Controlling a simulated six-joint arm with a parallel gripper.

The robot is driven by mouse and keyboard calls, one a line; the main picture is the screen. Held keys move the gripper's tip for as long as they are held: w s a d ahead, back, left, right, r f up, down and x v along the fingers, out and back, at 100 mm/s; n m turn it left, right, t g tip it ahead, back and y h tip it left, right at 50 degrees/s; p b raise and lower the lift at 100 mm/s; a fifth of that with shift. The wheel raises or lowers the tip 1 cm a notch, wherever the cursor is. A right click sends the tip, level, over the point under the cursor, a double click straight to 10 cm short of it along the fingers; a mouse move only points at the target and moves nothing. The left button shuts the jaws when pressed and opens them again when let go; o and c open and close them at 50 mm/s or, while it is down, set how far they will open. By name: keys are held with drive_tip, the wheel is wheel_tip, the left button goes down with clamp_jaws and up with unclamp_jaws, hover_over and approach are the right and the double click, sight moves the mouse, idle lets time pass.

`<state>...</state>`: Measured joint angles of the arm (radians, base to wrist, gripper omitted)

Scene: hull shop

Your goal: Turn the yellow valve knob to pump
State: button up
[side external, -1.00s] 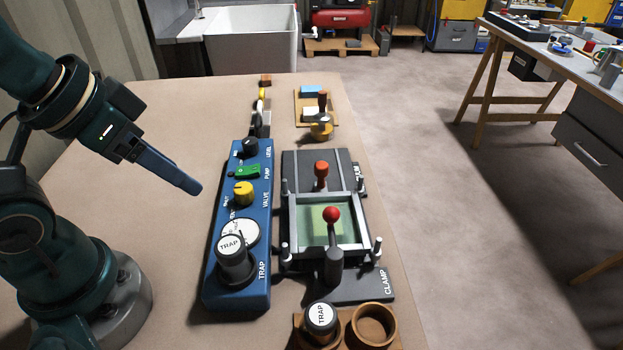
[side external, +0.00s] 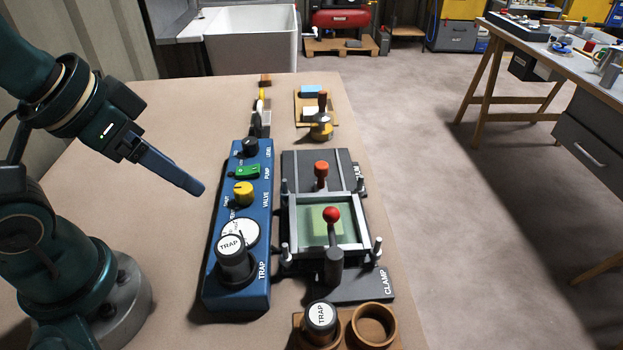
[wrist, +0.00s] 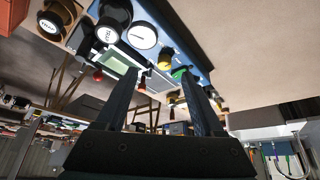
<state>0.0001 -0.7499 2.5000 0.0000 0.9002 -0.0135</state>
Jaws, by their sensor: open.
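The yellow valve knob (side external: 243,193) stands on the blue control panel (side external: 235,288), beside the VALVE label. Small position labels lie to its left and below; they are too small to read surely, and I cannot tell where the knob points. The knob also shows in the wrist view (wrist: 166,58), beyond the fingertips. My gripper (side external: 196,188) is left of the panel, tilted down toward it and apart from the knob. In the wrist view my gripper (wrist: 161,82) has its two fingers apart with nothing held between them.
The panel also bears a green pump switch (side external: 247,171), a black level knob (side external: 250,147), a white dial and a black TRAP jar (side external: 235,265). Right of it stands a clamp frame with a red-balled lever (side external: 332,215). Bare bench (side external: 140,220) lies left of the panel.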

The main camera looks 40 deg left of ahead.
drive_tip(key=n+g, duration=0.5)
drive_tip(key=n, duration=0.5)
hover_over(242, 187)
wheel_tip(242, 187, down, 4)
drive_tip(key=shift+w+d+f, duration=0.1)
drive_tip(key=shift+d+f, duration=0.05)
drive_tip(key=shift+f+g, duration=0.3)
drive_tip(key=shift+f, duration=2.75)
clamp_jaws()
